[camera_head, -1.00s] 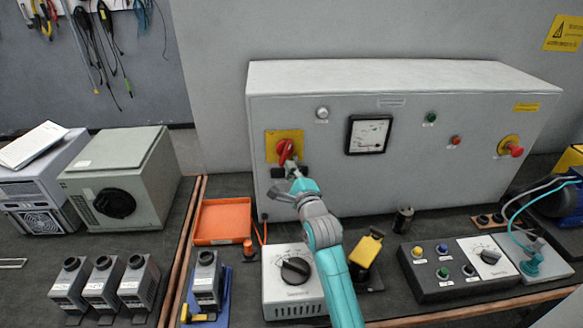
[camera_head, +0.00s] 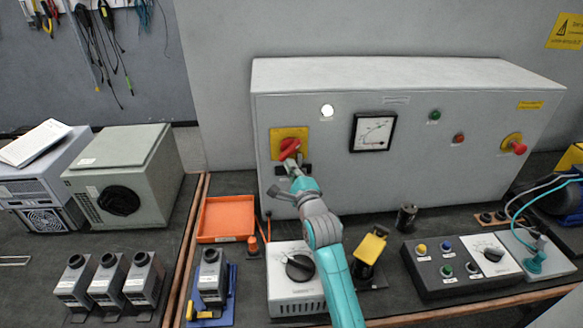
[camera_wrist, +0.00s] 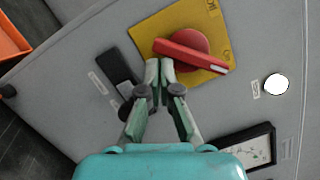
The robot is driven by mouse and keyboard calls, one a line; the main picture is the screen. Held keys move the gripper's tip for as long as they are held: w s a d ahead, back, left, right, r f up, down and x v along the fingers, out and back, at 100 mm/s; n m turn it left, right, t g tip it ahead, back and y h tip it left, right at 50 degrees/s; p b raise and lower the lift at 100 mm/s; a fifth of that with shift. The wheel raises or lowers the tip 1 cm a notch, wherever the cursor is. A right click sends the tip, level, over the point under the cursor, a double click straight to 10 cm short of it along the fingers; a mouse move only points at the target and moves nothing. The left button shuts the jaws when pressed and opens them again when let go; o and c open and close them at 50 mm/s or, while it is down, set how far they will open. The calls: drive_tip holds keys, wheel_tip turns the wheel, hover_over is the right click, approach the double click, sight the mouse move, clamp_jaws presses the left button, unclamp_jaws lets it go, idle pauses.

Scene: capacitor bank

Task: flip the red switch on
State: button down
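The red switch (camera_head: 289,147) is a rotary handle on a yellow plate (camera_head: 304,133), at the left of the grey cabinet front. In the head view its handle slants, right end higher. In the wrist view the red handle (camera_wrist: 190,50) lies across the yellow plate (camera_wrist: 205,20). My gripper (camera_wrist: 160,70) has its two fingertips nearly together, just beside the handle's edge, with nothing visible between them. Whether they touch the handle is unclear. In the head view my gripper (camera_head: 291,168) is just below the switch, partly covering the plate's lower area.
A white lamp (camera_head: 327,111) glows on the cabinet (camera_head: 420,165), near a meter (camera_head: 373,132). A red emergency button (camera_head: 518,147) is at the right. A dial box (camera_head: 297,275), an orange tray (camera_head: 226,218) and a yellow-topped device (camera_head: 371,247) stand on the bench below.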

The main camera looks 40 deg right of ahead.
drive_tip(key=shift+a, duration=0.1)
drive_tip(key=v, duration=1.2)
idle(0.5)
drive_tip(key=s+a+f+n, duration=0.3)
drive_tip(key=s+f, duration=0.1)
drive_tip(key=s+a+f+n+y, duration=0.1)
drive_tip(key=s+a+f+n, duration=0.2)
drive_tip(key=a+f, duration=0.1)
drive_tip(key=shift+s+a+g+y, duration=0.3)
drive_tip(key=shift+s+g, duration=0.05)
drive_tip(key=shift+g, duration=0.05)
drive_tip(key=s+a+f+n+y, duration=0.1)
drive_tip(key=s+a+n, duration=0.3)
drive_tip(key=s+n, duration=0.3)
drive_tip(key=s+a+f+n+g+y, duration=0.1)
drive_tip(key=s+a+n, duration=0.3)
drive_tip(key=s, duration=0.9)
drive_tip(key=s+a+f+n+g+y, duration=0.1)
drive_tip(key=s+a+n, duration=0.4)
drive_tip(key=s+n, duration=0.5)
drive_tip(key=shift+s+f+y, duration=0.2)
drive_tip(key=shift+f+y, duration=0.25)
drive_tip(key=shift+y, duration=0.65)
